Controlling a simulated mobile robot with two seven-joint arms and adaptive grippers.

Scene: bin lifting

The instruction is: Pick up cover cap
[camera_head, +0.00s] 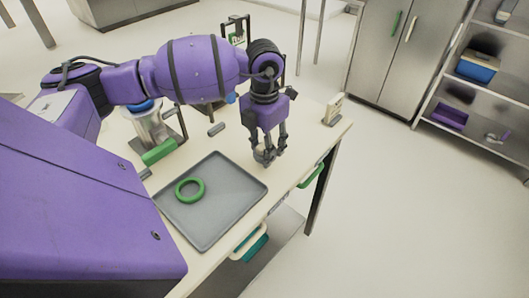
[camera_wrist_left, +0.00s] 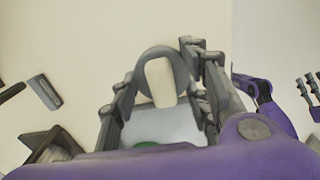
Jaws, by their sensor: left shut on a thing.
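My left gripper (camera_head: 268,158) is low over the table near its right edge, pointing down. Its fingers are closed around a small grey and cream round piece, which I take for the cover cap (camera_head: 260,154). In the left wrist view the cap (camera_wrist_left: 180,65) is a dark grey round shape with a cream middle, between the fingers of the gripper (camera_wrist_left: 160,95). Whether the cap touches the table cannot be told. At the right of the wrist view are purple arm parts and grey fingers (camera_wrist_left: 309,86), seemingly my right gripper; their opening is unclear.
A grey tray (camera_head: 228,210) holding a green ring (camera_head: 190,190) lies in front of the gripper. A clear container (camera_head: 150,128), a green block (camera_head: 158,152) and a small grey part (camera_head: 216,129) stand left. Floor beyond is open.

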